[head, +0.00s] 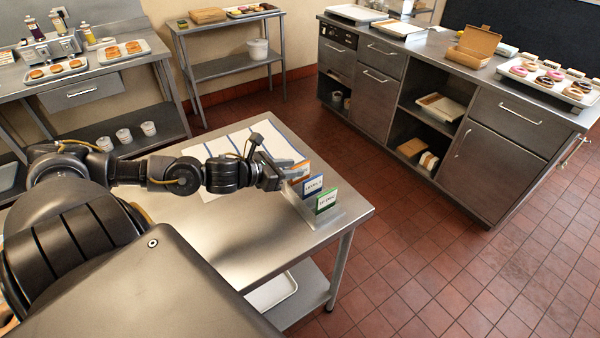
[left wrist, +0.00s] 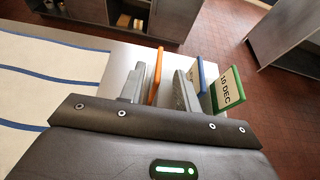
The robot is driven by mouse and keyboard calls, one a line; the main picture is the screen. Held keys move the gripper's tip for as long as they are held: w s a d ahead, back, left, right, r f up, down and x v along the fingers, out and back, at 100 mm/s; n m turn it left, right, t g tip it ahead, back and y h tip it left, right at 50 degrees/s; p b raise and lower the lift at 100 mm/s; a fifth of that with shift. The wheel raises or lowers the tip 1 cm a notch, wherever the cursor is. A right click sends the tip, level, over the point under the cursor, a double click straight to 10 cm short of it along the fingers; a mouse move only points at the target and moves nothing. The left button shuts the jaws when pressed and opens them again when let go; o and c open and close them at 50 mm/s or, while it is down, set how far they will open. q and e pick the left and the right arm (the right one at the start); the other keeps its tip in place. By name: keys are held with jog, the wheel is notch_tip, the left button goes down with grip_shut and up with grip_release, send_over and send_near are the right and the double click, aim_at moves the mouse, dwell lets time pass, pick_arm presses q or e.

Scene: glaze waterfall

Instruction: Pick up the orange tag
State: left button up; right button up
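The orange tag (head: 302,168) stands upright in a row with a blue tag (head: 311,186) and a green tag (head: 327,200) near the right corner of the steel table (head: 252,250). My left gripper (head: 288,174) is at the orange tag and partly covers it. In the left wrist view the orange tag (left wrist: 156,76) stands between the two open fingers of the gripper (left wrist: 160,86), with a gap visible on each side. The blue tag (left wrist: 202,78) and the green tag (left wrist: 228,90), marked "10 DEC", are right of the fingers. My right gripper is not in view.
A white cloth with blue stripes (left wrist: 50,75) lies on the table left of the tags. A steel counter (head: 460,110) with donuts (head: 549,80) and an open box (head: 474,46) stands across a tiled aisle. Food trays (head: 124,50) sit on the back-left table.

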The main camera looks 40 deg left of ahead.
aim_at(305, 165)
pick_arm(q)
jog(key=shift+w+d+f, duration=0.1)
jog(key=shift+w, duration=0.1)
jog(key=shift+w+d+p, duration=0.1)
jog(key=shift+w+p, duration=0.45)
jog(key=p+x, duration=0.1)
jog(key=x, duration=0.2)
jog(key=shift+w+p, duration=0.15)
jog(key=shift+p, duration=0.2)
jog(key=shift+w+f, duration=0.35)
grip_shut()
